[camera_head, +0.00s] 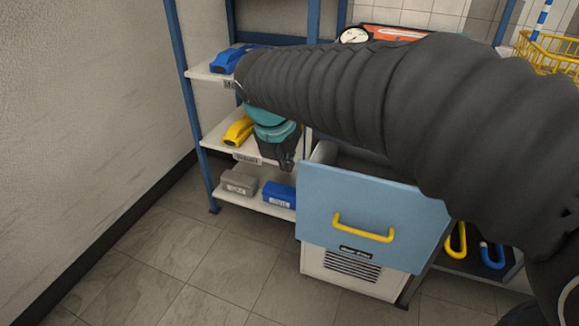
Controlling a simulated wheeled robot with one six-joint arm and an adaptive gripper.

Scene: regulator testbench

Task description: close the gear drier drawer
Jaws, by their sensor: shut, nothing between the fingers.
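The gear drier drawer has a light blue front (375,205) with a yellow bar handle (363,230). It stands pulled out from its white cabinet (350,272), and part of its inside shows above the front's left top edge. A dark label sits below the handle. My gripper (287,165) is shut and empty. It points down just left of the drawer's top left corner, in front of the shelf rack in the picture. Whether it touches the drawer cannot be told. My dark sleeved arm hides the drawer's right top edge and much of its inside.
A blue-framed rack with white shelves (222,133) stands left, holding blue, yellow and grey items. Yellow and blue hooked items (456,240) sit low at right. A gauge (354,35) and yellow basket (548,52) are behind. The tiled floor (190,270) at front left is clear.

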